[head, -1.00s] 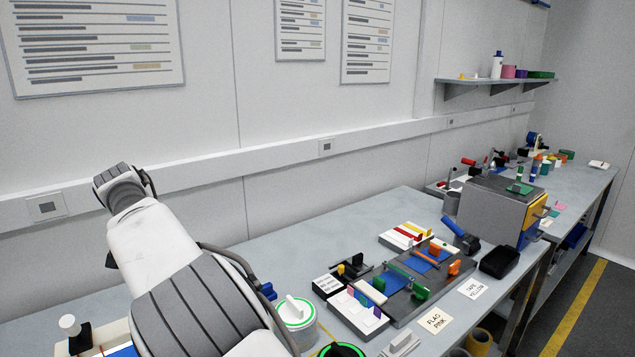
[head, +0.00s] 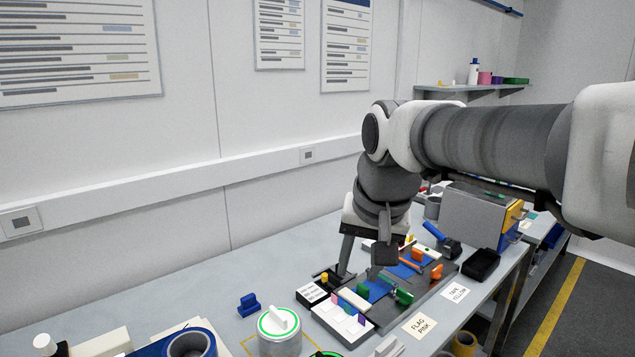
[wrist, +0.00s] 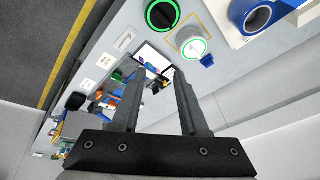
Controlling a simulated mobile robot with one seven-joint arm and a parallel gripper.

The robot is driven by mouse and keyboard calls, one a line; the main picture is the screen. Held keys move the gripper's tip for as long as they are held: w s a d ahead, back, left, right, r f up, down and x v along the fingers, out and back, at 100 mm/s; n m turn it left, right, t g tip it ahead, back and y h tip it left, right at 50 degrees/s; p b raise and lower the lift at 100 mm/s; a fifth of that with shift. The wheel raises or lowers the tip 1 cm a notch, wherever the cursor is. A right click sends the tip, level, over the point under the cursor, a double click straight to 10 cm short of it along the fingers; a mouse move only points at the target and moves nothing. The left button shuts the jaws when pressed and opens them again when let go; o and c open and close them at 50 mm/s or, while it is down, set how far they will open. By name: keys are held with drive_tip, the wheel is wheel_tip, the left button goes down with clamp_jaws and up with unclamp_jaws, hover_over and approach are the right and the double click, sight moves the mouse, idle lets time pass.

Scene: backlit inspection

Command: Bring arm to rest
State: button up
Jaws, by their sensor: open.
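My gripper (head: 358,268) is in the head view, pointing down over the bench beside the dark fixture plate with blue pads. Its two fingers are apart, with nothing between them. In the wrist view the gripper (wrist: 157,76) shows two separate grey fingers. My arm reaches in from the right of the head view and bends down at the wrist. It hides part of the fixture and of the bench behind it. I cannot tell whether the fingertips touch anything.
Near the gripper are a white block with coloured tabs (head: 340,318), a white round button housing (head: 279,335) and a blue clip (head: 248,304). A blue tape roll (head: 190,346) is at front left. A grey box machine (head: 472,222) stands right. The bench at left rear (head: 220,277) is clear.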

drive_tip(key=s+d+f+n, duration=0.1)
drive_tip(key=s+d+f, duration=0.2)
drive_tip(key=s, duration=0.4)
drive_tip(key=s+d+f+n+t+h, duration=0.1)
drive_tip(key=s+d+f, duration=0.2)
drive_tip(key=s, duration=0.5)
drive_tip(key=shift+d+f+t, duration=0.3)
drive_tip(key=shift+d+f, duration=0.1)
drive_tip(key=shift+d, duration=0.5)
